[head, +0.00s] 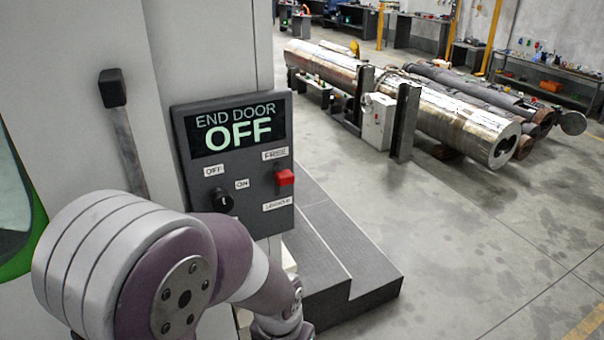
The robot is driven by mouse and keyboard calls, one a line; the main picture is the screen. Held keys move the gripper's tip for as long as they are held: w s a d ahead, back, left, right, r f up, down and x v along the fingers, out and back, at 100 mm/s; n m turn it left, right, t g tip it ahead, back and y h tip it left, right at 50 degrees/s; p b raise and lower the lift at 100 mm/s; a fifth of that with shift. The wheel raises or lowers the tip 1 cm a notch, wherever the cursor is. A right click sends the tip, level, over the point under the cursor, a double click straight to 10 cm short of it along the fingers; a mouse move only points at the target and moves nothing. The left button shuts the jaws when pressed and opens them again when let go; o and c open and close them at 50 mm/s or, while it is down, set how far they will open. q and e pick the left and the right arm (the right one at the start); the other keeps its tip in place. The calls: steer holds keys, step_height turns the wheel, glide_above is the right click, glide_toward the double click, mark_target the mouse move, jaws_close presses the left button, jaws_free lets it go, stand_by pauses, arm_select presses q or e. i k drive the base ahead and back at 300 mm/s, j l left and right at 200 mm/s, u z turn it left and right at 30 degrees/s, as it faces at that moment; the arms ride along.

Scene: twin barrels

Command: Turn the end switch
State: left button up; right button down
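A dark control panel (180,130) is mounted on the side of a pale machine. Its display (235,125) reads "END DOOR OFF" in pale green letters. Below it, the black rotary knob (222,200) sits by small labels OFF and ON, with a short white mark on its face. To its right, a red switch (285,178) sits between a label FREE and a lower label too small to read surely. One of my arms fills the lower left, close below the knob. Neither gripper shows in this view.
A black-tipped lever (113,88) stands left of the panel. Dark grey steps (340,250) lie below and right of it. Large shiny barrels (450,115) rest on supports farther back, with a small grey box (378,122) beside them. The floor at right is clear.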

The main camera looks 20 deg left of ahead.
mark_target(223, 201)
steer(key=j+u, duration=0.1)
steer(key=u, duration=0.65)
steer(key=j+u, duration=0.1)
steer(key=u, duration=0.3)
steer(key=i, duration=0.05)
